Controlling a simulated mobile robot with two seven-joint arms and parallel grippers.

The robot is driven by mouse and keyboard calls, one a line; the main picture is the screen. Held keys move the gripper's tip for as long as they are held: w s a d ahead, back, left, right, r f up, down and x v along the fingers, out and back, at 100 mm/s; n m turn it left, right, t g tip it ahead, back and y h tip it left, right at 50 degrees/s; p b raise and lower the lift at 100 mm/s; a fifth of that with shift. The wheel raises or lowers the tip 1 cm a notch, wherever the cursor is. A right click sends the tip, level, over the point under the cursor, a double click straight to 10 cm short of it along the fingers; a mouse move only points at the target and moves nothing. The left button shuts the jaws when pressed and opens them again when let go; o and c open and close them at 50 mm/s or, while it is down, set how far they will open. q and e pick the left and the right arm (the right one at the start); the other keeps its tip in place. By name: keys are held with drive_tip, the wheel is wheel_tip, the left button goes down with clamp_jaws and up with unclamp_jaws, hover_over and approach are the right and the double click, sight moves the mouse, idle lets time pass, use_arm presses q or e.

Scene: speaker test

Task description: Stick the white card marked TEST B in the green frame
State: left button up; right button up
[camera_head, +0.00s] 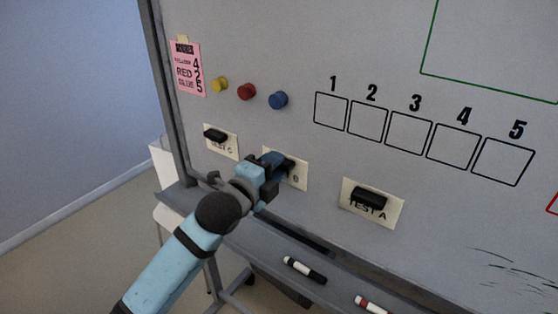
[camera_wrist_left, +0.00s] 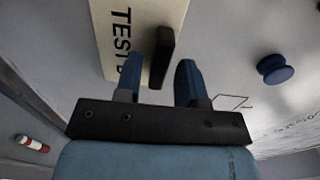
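The white card marked TEST B (camera_head: 298,177) is on the whiteboard, between the TEST C and TEST A cards, and my gripper hides part of it. It also shows in the left wrist view (camera_wrist_left: 104,40) with its black handle (camera_wrist_left: 162,55). My left gripper (camera_head: 280,165) is at this card. In the left wrist view its blue fingers (camera_wrist_left: 160,78) are apart, one on each side of the handle's near end, and do not look closed on it. The green frame (camera_head: 490,88) is at the upper right, partly cut off, and its visible inside is empty. My right gripper is not in view.
Cards TEST C (camera_head: 222,148) and TEST A (camera_head: 388,213) have black handles too. Yellow (camera_head: 220,84), red (camera_head: 247,92) and blue (camera_head: 278,100) magnets sit above, beside a pink note (camera_head: 187,72). Numbered boxes (camera_head: 409,132) lie below the green frame. Markers (camera_head: 305,270) lie on the tray.

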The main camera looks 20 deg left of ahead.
use_arm(q)
drive_tip(key=shift+w+d, duration=0.1)
drive_tip(key=shift+w, duration=0.1)
drive_tip(key=c, duration=0.7)
drive_tip(key=shift+r+p, duration=0.2)
drive_tip(key=shift+p, duration=0.3)
clamp_jaws()
drive_tip(key=shift+f, duration=0.15)
